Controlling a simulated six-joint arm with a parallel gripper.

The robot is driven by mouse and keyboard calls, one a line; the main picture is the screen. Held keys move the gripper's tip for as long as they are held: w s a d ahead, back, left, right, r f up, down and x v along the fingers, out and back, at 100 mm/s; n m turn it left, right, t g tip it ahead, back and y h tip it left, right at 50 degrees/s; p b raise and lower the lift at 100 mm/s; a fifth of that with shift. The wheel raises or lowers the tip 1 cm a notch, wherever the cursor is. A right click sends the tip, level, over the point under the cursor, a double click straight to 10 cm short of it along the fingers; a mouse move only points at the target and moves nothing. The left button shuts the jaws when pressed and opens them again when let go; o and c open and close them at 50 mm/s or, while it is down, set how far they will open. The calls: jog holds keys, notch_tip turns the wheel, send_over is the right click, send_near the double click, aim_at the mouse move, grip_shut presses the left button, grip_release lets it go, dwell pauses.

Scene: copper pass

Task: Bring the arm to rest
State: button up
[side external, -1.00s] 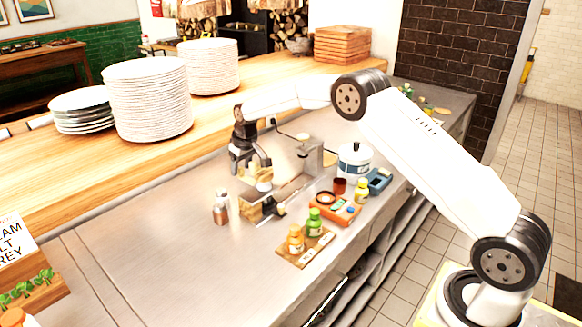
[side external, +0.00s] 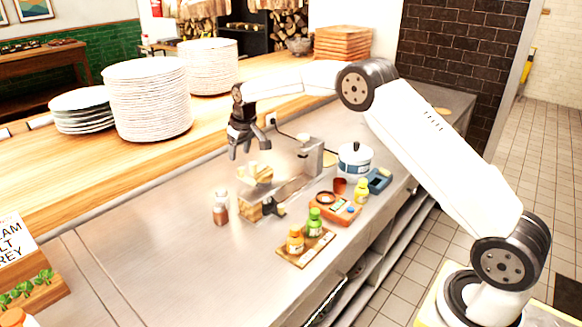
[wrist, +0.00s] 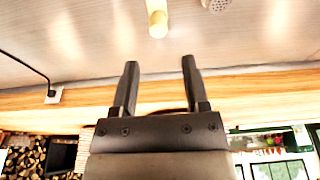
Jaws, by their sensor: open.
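My gripper (side external: 250,153) hangs above the steel counter (side external: 150,230), pointing down with its two fingers spread apart and nothing between them. In the wrist view my gripper (wrist: 160,63) shows both fingers apart and empty. A pale cylindrical thing (wrist: 157,18) shows beyond the fingertips at the top edge.
Plate stacks (side external: 150,100) stand on the wooden ledge (side external: 60,185) to the left. The front left counter is clear.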

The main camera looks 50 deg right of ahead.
jog(key=shift+d+f, duration=0.1)
jog(key=s+d+f+m+h, duration=0.3)
jog(key=d+f+m, duration=0.15)
jog(key=d, duration=0.45)
jog(key=s+f+g, duration=0.1)
jog(key=s, duration=0.2)
jog(key=s+f, duration=0.2)
jog(key=s, duration=0.1)
jog(key=s+a+f+g, duration=0.1)
jog(key=s, duration=0.2)
jog(key=shift+f+m+g, duration=0.25)
jog(key=shift+f+g, duration=0.05)
jog(key=s+a+r+n+y, duration=0.1)
jog(key=s+a+r, duration=0.1)
jog(key=s+a, duration=0.3)
jog(key=s+a+r+n+t+y, duration=0.1)
jog(key=s+a, duration=0.4)
jog(key=s, duration=0.6)
jog(key=s+a+r+n+t+y, duration=0.1)
jog(key=s+a+r+n, duration=0.2)
jog(key=s+a, duration=0.2)
jog(key=s, duration=0.3)
jog(key=shift+r, duration=0.25)
